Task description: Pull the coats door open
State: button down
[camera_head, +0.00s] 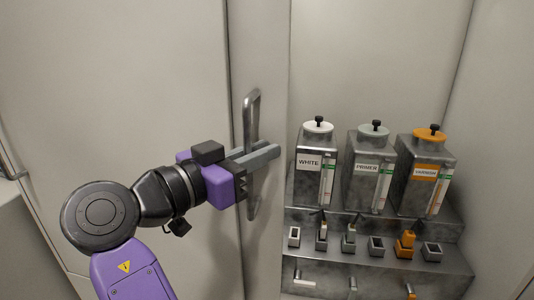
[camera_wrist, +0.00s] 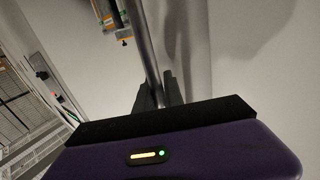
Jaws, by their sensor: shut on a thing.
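The pale door panel (camera_head: 270,60) carries a vertical grey metal bar handle (camera_head: 252,103). To the right of the panel, the compartment with the coating tanks is exposed. My gripper (camera_head: 262,155) reaches in from the left and is shut on the handle at about its middle height. The wrist view shows the handle bar (camera_wrist: 145,45) running up from between the dark fingers (camera_wrist: 160,95). The fingers hide the part of the handle they hold.
Metal tanks labelled WHITE (camera_head: 312,180), PRIMER (camera_head: 366,185) and VARNISH (camera_head: 420,185) stand on a stepped metal rack (camera_head: 450,262) with small cups and taps. A large pale panel (camera_head: 110,80) fills the left. Another handle (camera_head: 10,160) shows at the far left edge.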

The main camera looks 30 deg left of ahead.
jog(key=c, duration=1.7)
grip_release()
jog(key=shift+v, duration=3.9)
